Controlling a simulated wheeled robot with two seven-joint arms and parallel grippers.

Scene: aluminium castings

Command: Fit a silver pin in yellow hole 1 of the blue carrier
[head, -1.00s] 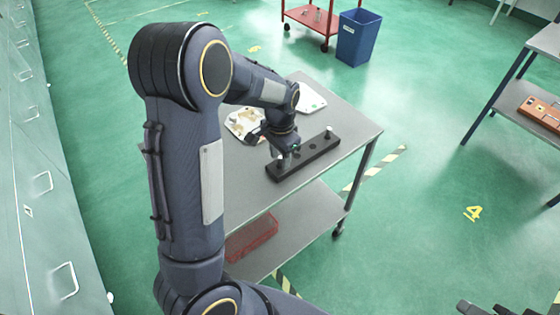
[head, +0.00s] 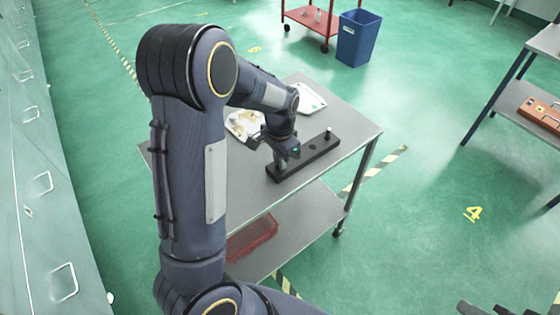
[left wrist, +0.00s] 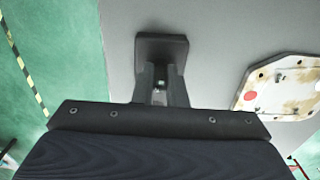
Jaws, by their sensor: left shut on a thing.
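A black bar-shaped block (head: 316,156) with holes lies on the grey cart top. A silver pin (head: 329,132) stands upright at its far right end. My left gripper (head: 280,160) is over the near left end of the block. In the left wrist view my left gripper (left wrist: 160,84) is shut on a small silver piece, apparently a pin, mostly hidden between the fingers. The block's dark end (left wrist: 160,45) shows just beyond the fingertips. I cannot tell whether the pin is in a hole. No blue carrier or yellow hole can be made out. Dark parts at the bottom right, possibly my right gripper (head: 484,309), are cut off.
The grey cart (head: 345,140) also holds a pale stained plate (head: 243,124) and a white plate (head: 311,98) behind the arm. A red basket (head: 252,238) is on its lower shelf. A blue bin (head: 357,38), a red cart (head: 307,14) and an orange part (head: 540,112) stand farther off.

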